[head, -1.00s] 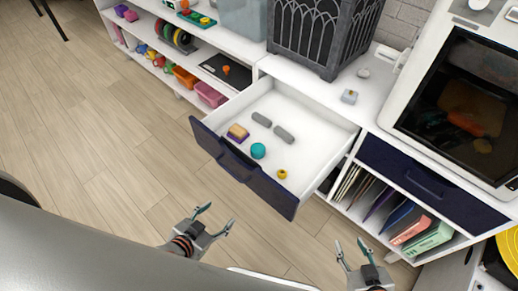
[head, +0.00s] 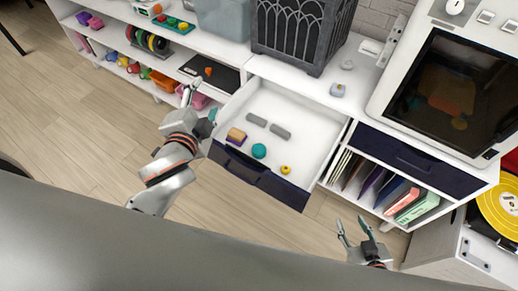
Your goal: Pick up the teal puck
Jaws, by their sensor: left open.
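The teal puck (head: 259,151) lies on the white floor of the open drawer (head: 298,108), near its dark blue front. My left gripper (head: 201,104) is open and raised at the left side of the drawer, up and to the left of the puck in the picture. It is apart from the puck and holds nothing. My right gripper (head: 356,230) is low in the picture, in front of the cabinet and right of the drawer. Its fingers are apart and nothing shows between them.
In the drawer, a tan and purple block (head: 236,136) lies left of the puck, a yellow piece (head: 285,170) lies right of it, and two grey pieces (head: 257,120) lie behind. A dark lantern-like box (head: 300,35) stands on the cabinet top. Open floor lies at left.

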